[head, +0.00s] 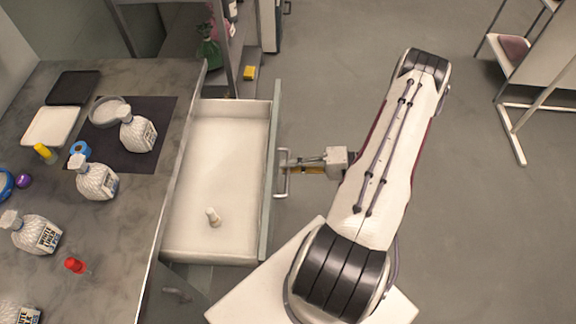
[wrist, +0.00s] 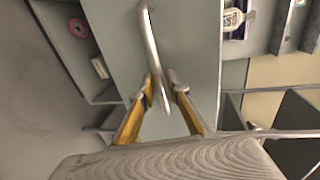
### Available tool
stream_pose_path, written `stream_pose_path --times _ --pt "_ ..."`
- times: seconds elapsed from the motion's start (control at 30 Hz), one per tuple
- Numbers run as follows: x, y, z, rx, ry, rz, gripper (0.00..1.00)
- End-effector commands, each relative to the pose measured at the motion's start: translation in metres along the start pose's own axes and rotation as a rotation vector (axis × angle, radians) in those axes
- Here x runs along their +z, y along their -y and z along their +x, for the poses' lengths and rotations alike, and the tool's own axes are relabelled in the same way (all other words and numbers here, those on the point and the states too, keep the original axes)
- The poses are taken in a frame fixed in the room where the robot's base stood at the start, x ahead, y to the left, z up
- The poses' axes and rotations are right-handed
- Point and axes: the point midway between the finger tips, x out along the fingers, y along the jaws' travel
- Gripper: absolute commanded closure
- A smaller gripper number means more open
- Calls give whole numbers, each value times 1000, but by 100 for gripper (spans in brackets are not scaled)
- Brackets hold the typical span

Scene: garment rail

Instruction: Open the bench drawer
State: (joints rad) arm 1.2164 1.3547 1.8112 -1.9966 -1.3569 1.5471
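The bench drawer (head: 226,180) stands pulled well out from the bench, its white inside showing in the head view. Its bar handle (head: 282,174) is on the outer side of the drawer front (head: 272,160). My gripper (head: 287,164) is at the handle. In the wrist view the handle (wrist: 152,60) runs down between the two yellow-sided fingers of my gripper (wrist: 162,82). The fingertips lie close on either side of the bar. I cannot tell whether both fingers touch it.
A small white bottle-like item (head: 212,217) is in the drawer. The bench top (head: 130,220) holds several white bottles, a dark mat (head: 160,110) and a red-capped item (head: 75,265). The floor to the right is mostly clear.

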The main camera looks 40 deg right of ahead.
Motion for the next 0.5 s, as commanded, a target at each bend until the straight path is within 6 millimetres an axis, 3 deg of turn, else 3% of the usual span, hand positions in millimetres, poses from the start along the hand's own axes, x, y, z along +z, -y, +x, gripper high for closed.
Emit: stream_pose_path --times 0.5 --pt "-1 0 -70 2 -4 -3 84"
